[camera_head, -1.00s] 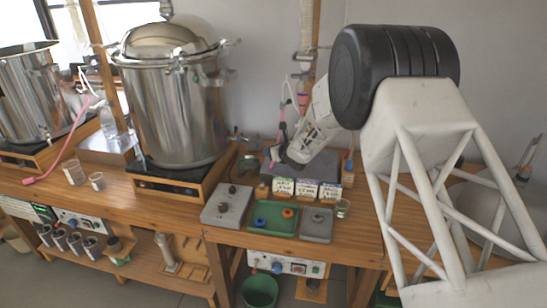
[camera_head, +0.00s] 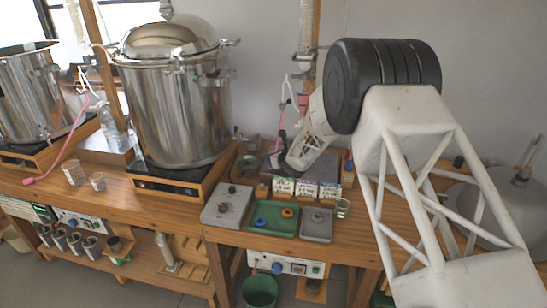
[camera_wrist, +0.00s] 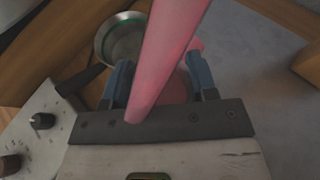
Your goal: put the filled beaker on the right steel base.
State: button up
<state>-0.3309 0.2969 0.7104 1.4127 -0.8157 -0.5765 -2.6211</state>
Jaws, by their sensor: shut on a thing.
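My gripper (camera_wrist: 160,85) shows two blue fingers, apart from each other, with a pink translucent thing (camera_wrist: 179,90) between them. A thick pink tube crosses in front and hides much of it, so I cannot make out the beaker's shape or fill. In the head view my gripper (camera_head: 297,165) is low over the back of the right bench; its fingertips are hard to see. The right steel base (camera_head: 327,165), a flat grey plate, lies there behind the labelled boxes. Its grey surface (camera_wrist: 255,65) appears to fill the right of the wrist view.
The pink tube (camera_wrist: 165,55) passes close over my gripper. A round metal bowl (camera_wrist: 122,42) lies beyond the left finger. Labelled boxes (camera_head: 306,188), a green tray (camera_head: 275,233) and a small glass beaker (camera_head: 343,207) stand in front. A big steel pot (camera_head: 180,110) stands left.

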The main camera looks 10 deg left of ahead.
jog(key=o, duration=1)
jog(key=shift+r, duration=0.2)
jog(key=shift+v, duration=6)
jog(key=shift+f, duration=0.15)
